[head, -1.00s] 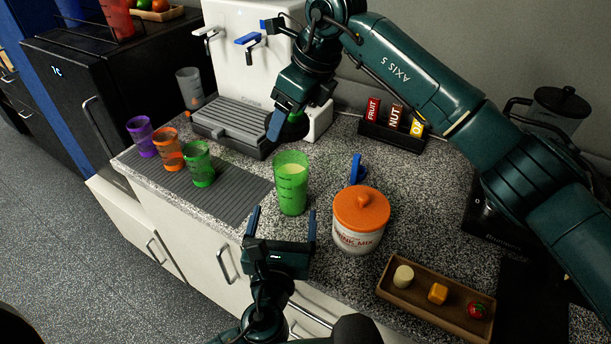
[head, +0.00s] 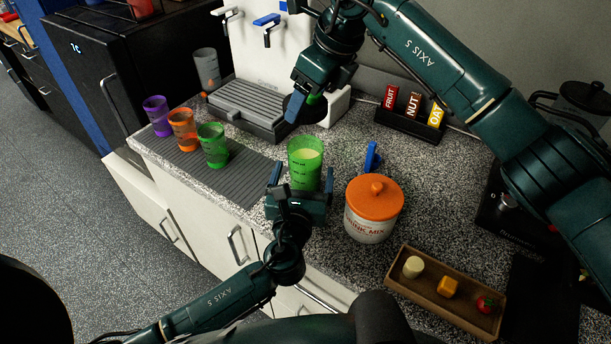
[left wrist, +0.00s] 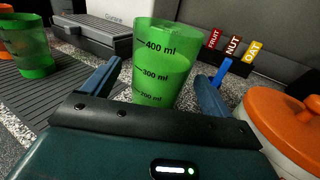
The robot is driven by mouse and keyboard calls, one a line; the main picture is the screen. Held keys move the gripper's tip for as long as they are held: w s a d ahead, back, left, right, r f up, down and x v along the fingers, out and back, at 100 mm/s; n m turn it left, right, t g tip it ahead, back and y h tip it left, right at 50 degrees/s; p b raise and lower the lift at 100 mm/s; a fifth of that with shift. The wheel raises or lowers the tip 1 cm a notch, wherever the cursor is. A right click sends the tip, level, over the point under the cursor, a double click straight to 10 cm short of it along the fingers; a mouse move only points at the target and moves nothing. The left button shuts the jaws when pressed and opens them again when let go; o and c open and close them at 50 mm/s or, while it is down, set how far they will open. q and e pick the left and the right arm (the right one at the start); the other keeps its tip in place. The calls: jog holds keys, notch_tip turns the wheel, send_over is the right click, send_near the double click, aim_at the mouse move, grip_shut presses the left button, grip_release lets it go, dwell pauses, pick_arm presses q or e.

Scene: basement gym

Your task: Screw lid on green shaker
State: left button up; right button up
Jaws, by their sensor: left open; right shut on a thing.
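The green shaker (head: 305,158), a translucent cup without a lid and partly filled with a pale drink, stands upright on the speckled counter. My left gripper (head: 302,185) is open at its near side, fingers pointing at it. In the left wrist view the shaker (left wrist: 163,65) shows between the two spread fingers (left wrist: 157,85); I cannot tell whether they touch it. My right gripper (head: 300,108) is above and behind the shaker, shut on a dark round lid (head: 317,110) with a bit of green on it. The gripper partly hides this lid.
An orange-lidded drink mix jar (head: 373,210) stands close right of the shaker, with a blue scoop (head: 371,157) behind. A wooden tray (head: 425,291) lies front right. Purple, orange and green cups (head: 213,146) stand on the grey mat (head: 240,178) at left. The dispenser (head: 262,60) is behind.

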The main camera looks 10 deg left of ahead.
aim_at(307, 156)
pick_arm(q)
jog(key=w, duration=0.5)
jog(key=shift+a, duration=0.15)
jog(key=shift+c, duration=0.4)
jog(key=shift+s, duration=0.1)
jog(key=c, duration=1.4)
pick_arm(e)
jog(key=shift+f, duration=2.5)
